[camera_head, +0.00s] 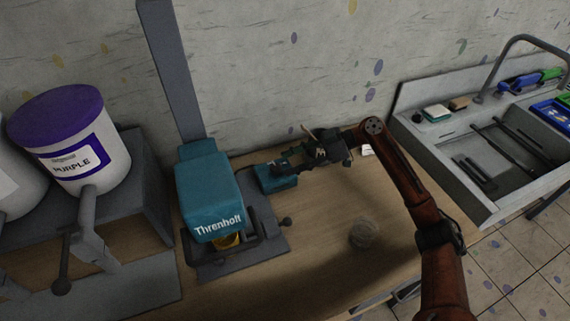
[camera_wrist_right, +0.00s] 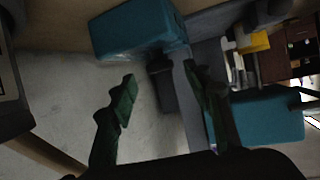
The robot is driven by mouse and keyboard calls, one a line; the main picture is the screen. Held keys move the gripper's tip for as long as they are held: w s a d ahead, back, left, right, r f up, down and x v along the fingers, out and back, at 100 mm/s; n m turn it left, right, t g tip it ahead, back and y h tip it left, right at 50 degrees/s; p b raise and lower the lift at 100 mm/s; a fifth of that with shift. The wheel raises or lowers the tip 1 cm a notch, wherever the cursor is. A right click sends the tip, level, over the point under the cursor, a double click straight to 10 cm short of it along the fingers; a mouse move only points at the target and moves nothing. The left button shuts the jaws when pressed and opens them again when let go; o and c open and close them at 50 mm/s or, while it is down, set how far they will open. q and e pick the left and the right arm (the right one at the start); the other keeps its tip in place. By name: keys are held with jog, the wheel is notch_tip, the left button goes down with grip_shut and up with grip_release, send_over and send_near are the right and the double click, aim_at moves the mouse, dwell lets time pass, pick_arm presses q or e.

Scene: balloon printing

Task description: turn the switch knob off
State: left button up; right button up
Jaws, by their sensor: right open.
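A small teal switch box (camera_head: 278,182) stands on the wooden table just right of the teal press (camera_head: 208,190) marked Threnhoft. My right gripper (camera_head: 288,162) reaches in from the right and is open at the box, partly covering it. I cannot make out the knob or its setting clearly in the head view. In the right wrist view, the open fingers (camera_wrist_right: 160,92) show with nothing clearly between them. The teal box (camera_wrist_right: 135,28) lies beyond them at the top, and the press head (camera_wrist_right: 260,115) is at the right. My left gripper is not in view.
A purple-lidded bucket (camera_head: 72,140) stands on a grey stand at the left. A sink unit (camera_head: 470,150) with tools is at the right. The table front (camera_head: 310,265) has free room.

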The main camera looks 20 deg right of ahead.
jog(key=v, duration=0.9)
jog(key=shift+d, duration=0.2)
jog(key=shift+r, duration=0.15)
